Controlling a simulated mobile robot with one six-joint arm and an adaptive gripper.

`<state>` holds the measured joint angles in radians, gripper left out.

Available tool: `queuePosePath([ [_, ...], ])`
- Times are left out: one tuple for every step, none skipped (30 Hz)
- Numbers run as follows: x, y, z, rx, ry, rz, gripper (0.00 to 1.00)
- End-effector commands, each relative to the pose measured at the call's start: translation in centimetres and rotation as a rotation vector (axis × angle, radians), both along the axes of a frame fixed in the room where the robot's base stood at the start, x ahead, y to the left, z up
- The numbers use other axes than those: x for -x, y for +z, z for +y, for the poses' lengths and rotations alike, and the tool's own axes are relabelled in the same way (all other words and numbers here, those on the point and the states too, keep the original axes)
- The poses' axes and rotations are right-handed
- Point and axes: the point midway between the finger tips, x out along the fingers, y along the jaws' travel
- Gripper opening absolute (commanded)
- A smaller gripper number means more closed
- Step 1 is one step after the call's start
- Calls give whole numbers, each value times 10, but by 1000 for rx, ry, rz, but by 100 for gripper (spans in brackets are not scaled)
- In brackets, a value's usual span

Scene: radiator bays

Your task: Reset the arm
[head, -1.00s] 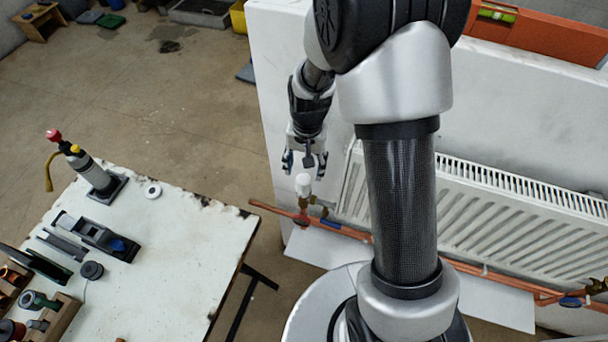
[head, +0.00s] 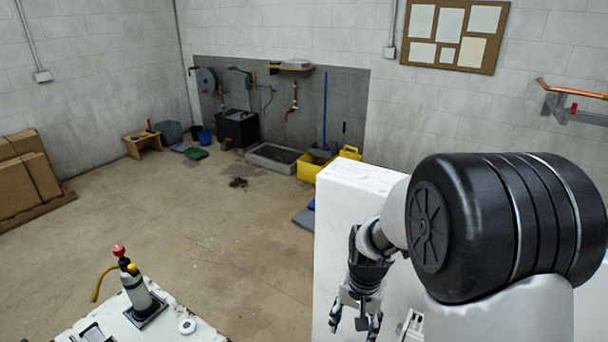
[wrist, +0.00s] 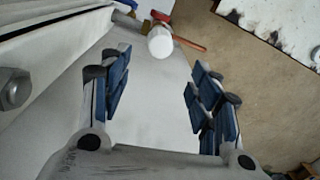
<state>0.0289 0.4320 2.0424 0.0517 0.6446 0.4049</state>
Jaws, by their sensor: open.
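My gripper (head: 355,322) hangs at the lower middle of the head view, in front of a white partition. It points downward and holds nothing. In the wrist view my gripper (wrist: 160,95) shows its two blue-padded fingers spread apart. A white valve cap (wrist: 160,42) lies beyond the fingertips in the wrist view, apart from them, with a copper pipe (wrist: 190,44) beside it. My arm covers much of the right side of the head view and hides the radiator area behind it.
The white partition (head: 345,215) stands close behind my arm. A worktable (head: 190,308) at lower left bears a bottle with a red top (head: 137,290) and a white ring (head: 187,326). A yellow bin (head: 312,165) and a grey tray (head: 272,158) stand farther back. The floor between is largely open.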

Motion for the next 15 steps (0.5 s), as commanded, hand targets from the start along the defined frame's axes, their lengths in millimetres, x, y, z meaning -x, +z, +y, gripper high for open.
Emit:
queuePosePath([
  [2, 11, 0, 1, 13, -18, 57],
  [5, 19, 1, 3, 23, -29, 57],
  [10, 31, 1, 5, 40, -44, 57],
  [15, 41, 1, 6, 56, -58, 57],
  [20, 52, 2, 9, 72, -73, 57],
  [29, 66, 2, 13, 96, -92, 57],
  [36, 77, 2, 16, 114, -108, 57],
  [43, 87, 3, 21, 134, -123, 57],
  [54, 99, 3, 26, 157, -142, 57],
  [62, 107, 3, 30, 176, -157, 57],
  [70, 115, 3, 35, 194, -172, 57],
  [82, 125, 4, 41, 217, -192, 57],
  [91, 131, 4, 46, 236, -206, 57],
  [100, 137, 4, 51, 252, -220, 57],
  [112, 144, 4, 58, 277, -241, 57],
])
